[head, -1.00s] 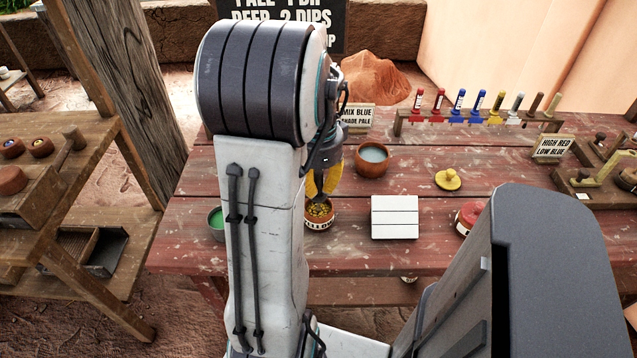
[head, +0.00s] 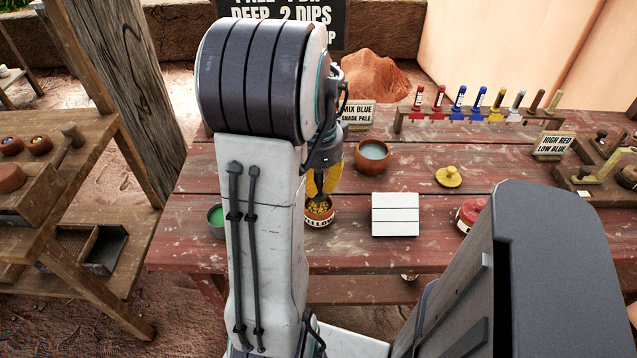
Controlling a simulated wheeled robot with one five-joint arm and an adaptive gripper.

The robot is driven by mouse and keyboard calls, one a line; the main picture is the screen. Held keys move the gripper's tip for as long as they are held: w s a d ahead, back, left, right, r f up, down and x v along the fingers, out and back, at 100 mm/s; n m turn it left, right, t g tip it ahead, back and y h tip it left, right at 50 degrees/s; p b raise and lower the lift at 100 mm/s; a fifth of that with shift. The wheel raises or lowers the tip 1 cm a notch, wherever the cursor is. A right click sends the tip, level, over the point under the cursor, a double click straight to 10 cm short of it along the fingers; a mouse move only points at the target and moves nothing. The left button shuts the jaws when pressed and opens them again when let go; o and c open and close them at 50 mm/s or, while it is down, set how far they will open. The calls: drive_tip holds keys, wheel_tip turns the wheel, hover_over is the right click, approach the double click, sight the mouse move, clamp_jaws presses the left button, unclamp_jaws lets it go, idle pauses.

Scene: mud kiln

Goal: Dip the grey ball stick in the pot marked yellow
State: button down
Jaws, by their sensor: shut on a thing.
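The pot marked yellow (head: 319,221) is a small round pot with a pale label, partly cut off from view by my arm. Yellow stuff (head: 319,208) shows in its open mouth. My gripper (head: 325,190) points down with its yellow fingers just over the mouth of this pot. It is shut on a slim thing, taken to be the grey ball stick, which is hardly visible between the fingers. Whether its ball touches the yellow stuff is hidden. A yellow lid with a knob (head: 449,177) lies on the table to the right.
A green pot (head: 216,219) stands left of my arm. A brown bowl of greyish liquid (head: 372,157) is behind the pot, with a white slatted tile (head: 395,215) to the right. A red-topped pot (head: 470,215) is beyond it. A rack (head: 480,119) of coloured sticks stands at the back.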

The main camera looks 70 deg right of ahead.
drive_tip(key=shift+r, duration=0.1)
idle(0.5)
drive_tip(key=shift+r+p, duration=3)
drive_tip(key=shift+r, duration=0.4)
drive_tip(key=shift+s, duration=0.1)
